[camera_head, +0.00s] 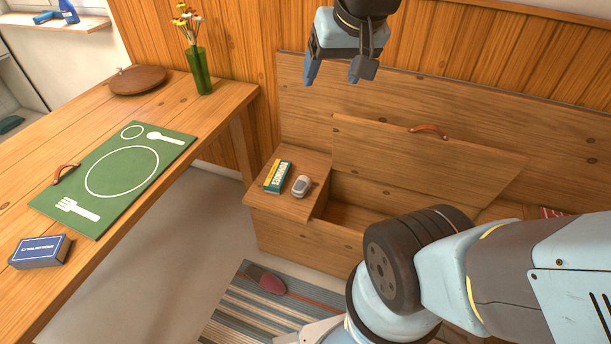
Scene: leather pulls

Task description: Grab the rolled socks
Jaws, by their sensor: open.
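A small rounded grey-and-white bundle (301,186) lies on the left end of the wooden bench seat. It may be the rolled socks, but it is too small to be sure. It sits just right of a green and yellow dominoes box (278,176). My gripper (332,78) is at the top centre, pointing down with its fingers apart and nothing between them. It appears above the bundle in the picture and well apart from it. No other thing that looks like rolled socks shows. Much of the bench's inside is hidden.
The bench lid (390,150) with a leather pull (428,130) stands raised over an open compartment (345,215). The table (120,205) at left holds a green mat (90,208), dark blue box (40,252) and flower vase (199,72). A slipper (268,281) lies on the striped rug (240,310).

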